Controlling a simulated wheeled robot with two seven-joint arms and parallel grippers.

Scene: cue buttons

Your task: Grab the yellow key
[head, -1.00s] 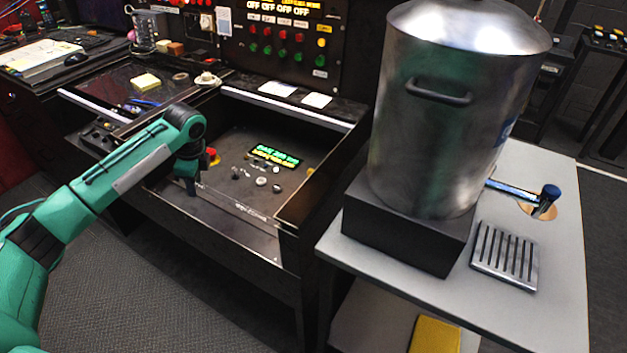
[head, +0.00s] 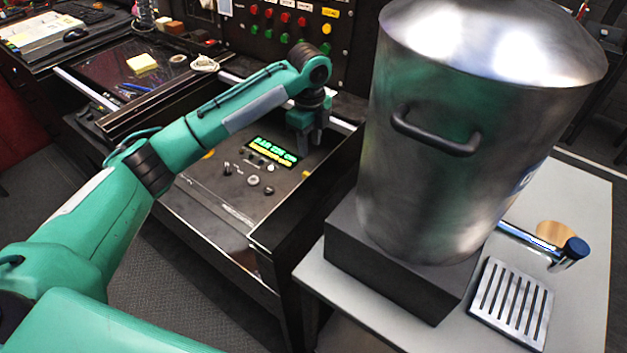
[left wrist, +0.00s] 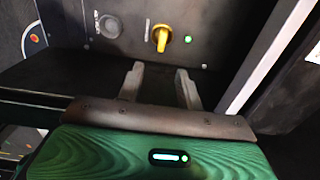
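The yellow key (left wrist: 161,38) sits in a dark panel and shows in the left wrist view, upper middle, beside a small green light. My left gripper (left wrist: 160,82) is open, its two fingers apart with nothing between them; the key lies beyond the fingertips, apart from them. In the head view my left gripper (head: 305,138) hangs over the far right part of the console, by the green lit display. The key cannot be made out clearly there. My right gripper is not in view.
The lit display (head: 273,151) and several knobs lie on the console. A large metal pot (head: 455,150) on a black block (head: 395,265) stands close on the right. A slotted metal plate (head: 512,303) lies on the grey table (head: 590,240).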

